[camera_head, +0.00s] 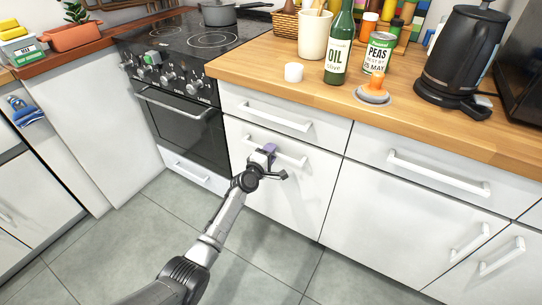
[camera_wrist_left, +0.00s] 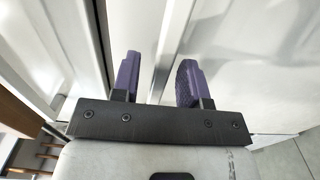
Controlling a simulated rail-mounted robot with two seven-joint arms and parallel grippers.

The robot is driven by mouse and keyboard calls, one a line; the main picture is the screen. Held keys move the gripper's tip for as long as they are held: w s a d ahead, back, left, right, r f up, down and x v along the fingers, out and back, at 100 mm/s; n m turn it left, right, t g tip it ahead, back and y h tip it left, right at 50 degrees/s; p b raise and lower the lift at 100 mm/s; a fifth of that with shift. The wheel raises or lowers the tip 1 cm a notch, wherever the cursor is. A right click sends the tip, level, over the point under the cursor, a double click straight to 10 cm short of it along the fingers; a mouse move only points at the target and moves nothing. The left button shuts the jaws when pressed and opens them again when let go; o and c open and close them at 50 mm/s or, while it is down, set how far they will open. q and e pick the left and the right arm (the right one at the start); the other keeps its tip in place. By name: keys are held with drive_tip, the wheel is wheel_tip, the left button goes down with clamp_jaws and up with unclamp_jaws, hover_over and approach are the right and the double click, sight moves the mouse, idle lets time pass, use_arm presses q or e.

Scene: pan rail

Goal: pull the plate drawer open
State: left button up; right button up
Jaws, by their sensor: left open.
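My left gripper (camera_head: 266,152) is at the bar handle (camera_head: 291,158) of the white lower cabinet front (camera_head: 300,187) below the top drawer, right of the oven. Its purple fingers are open, and they also show in the left wrist view (camera_wrist_left: 158,68). A pale strip runs between or just beyond the fingers there; I cannot tell if it touches them. The top drawer (camera_head: 238,102) above, with its own bar handle (camera_head: 275,117), looks shut. Which front is the plate drawer is not marked. My right gripper is not in view.
The wooden counter (camera_head: 265,70) overhangs the drawers and holds a kettle (camera_head: 463,50), an oil bottle (camera_head: 339,45), a peas can (camera_head: 378,52) and a white cup (camera_head: 293,72). The oven (camera_head: 185,125) stands left. The tiled floor (camera_head: 140,225) in front is clear.

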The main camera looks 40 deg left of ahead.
use_arm(q)
drive_tip(key=shift+w, duration=0.25)
clamp_jaws()
idle(0.3)
